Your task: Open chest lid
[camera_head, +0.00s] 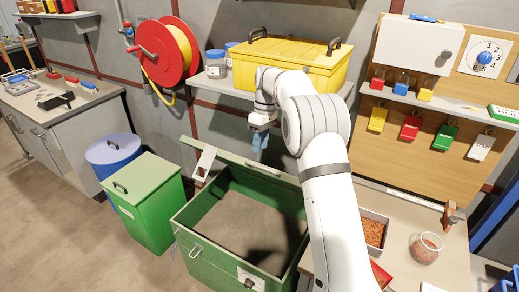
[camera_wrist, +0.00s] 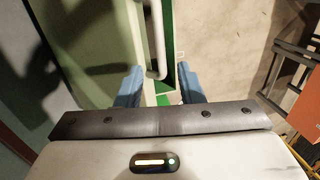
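The large green chest (camera_head: 205,262) stands open on the floor in the head view, its dark interior showing. Its green lid (camera_head: 240,163) stands raised at the back, seen nearly edge-on, with a pale grey handle (camera_head: 205,160) near its left end. My gripper (camera_head: 261,142) has blue fingers pointing down, above and behind the lid's top edge. In the wrist view my gripper (camera_wrist: 158,88) has its fingers apart. A pale bar handle (camera_wrist: 154,40) on a green panel shows between and beyond them; I cannot tell whether a finger touches it.
A green lidded bin (camera_head: 145,205) and a blue drum (camera_head: 112,155) stand left of the chest. A yellow case (camera_head: 290,62) sits on the shelf behind my arm. A workbench (camera_head: 440,265) with trays and a jar (camera_head: 426,248) is at right. The floor at front left is clear.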

